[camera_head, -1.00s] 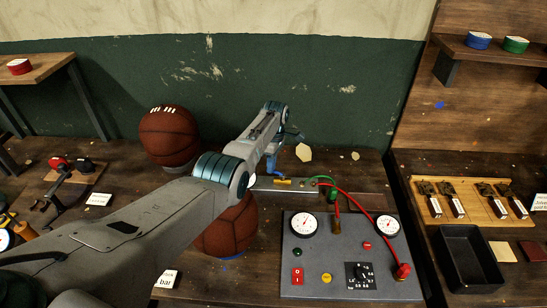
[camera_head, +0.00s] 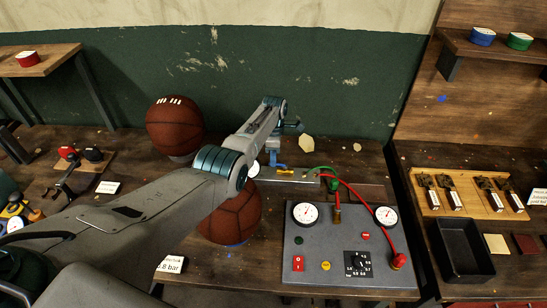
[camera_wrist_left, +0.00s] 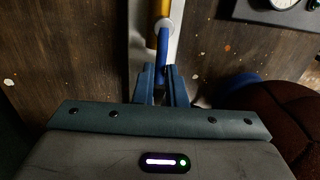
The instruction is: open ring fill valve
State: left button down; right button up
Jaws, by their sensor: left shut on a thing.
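A brass-yellow valve part (camera_head: 285,172) lies on a metal bar (camera_head: 305,177) at the back middle of the bench. In the left wrist view the yellow part (camera_wrist_left: 162,8) leads to a blue lever (camera_wrist_left: 163,48), which runs in line with it towards me. My left gripper (camera_head: 277,161) is at the left part of the bar. The wrist view shows its fingers (camera_wrist_left: 163,82) shut on the end of the blue lever. The finger contact is dark and partly hidden. My right gripper is not in view.
A grey panel (camera_head: 325,246) with two gauges, buttons and a dial stands right of my arm. Red and green hoses (camera_head: 358,200) run by the bar. Basketballs sit behind (camera_head: 174,127) and beside (camera_head: 231,217) my left arm. A black tray (camera_head: 465,252) is at the right.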

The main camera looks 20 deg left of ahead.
pick_arm(q)
jog(key=c, duration=1.5)
grip_release()
jog(key=r+b, duration=0.1)
jog(key=r, duration=0.2)
jog(key=w+r+b, duration=0.1)
jog(key=r, duration=0.3)
jog(key=w+r, duration=0.1)
jog(key=r, duration=0.2)
jog(key=shift+a+r+b, duration=0.35)
jog(key=shift+b, duration=0.05)
jog(key=shift+f, duration=0.15)
